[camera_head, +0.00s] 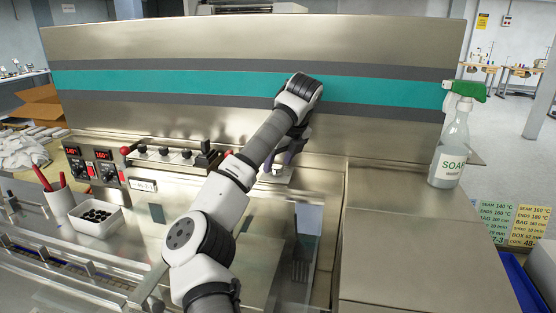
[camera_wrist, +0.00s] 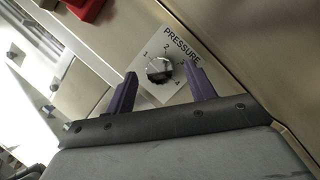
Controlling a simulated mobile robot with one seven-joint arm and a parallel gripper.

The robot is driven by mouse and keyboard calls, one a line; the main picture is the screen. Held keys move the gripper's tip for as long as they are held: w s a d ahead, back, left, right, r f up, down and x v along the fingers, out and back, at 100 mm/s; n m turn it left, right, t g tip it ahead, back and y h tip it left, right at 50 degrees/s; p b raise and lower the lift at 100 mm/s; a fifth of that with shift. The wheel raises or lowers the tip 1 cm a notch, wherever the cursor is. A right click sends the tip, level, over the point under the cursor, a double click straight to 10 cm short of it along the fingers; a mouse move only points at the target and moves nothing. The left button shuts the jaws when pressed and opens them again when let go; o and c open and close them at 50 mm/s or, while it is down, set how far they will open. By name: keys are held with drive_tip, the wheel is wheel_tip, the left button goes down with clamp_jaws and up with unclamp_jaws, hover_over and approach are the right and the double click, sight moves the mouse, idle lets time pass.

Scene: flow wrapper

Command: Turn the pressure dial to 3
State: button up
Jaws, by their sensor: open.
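The pressure dial (camera_wrist: 160,70) is a round metallic knob on a pale square plate marked PRESSURE (camera_wrist: 182,47) in the wrist view. Marks 1, 2 and 4 are readable around it; the place of 3 is by the right finger and hard to read. I cannot tell which mark the dial points to. My gripper (camera_wrist: 158,73) is open, with one purple finger on each side of the dial in the picture; contact is not clear. In the head view my gripper (camera_head: 284,158) is at the machine front, and the arm partly hides the dial area.
A red part (camera_wrist: 84,8) sits above the plate in the wrist view. In the head view, a control panel (camera_head: 94,169), a white bin (camera_head: 96,218) and a pen cup (camera_head: 60,202) stand left. A soap bottle (camera_head: 452,148) stands right, on a bare metal top.

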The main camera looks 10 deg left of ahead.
drive_tip(key=shift+w+a+f, duration=0.15)
drive_tip(key=shift+a+f, duration=0.05)
drive_tip(key=shift+f, duration=0.35)
drive_tip(key=c, duration=1)
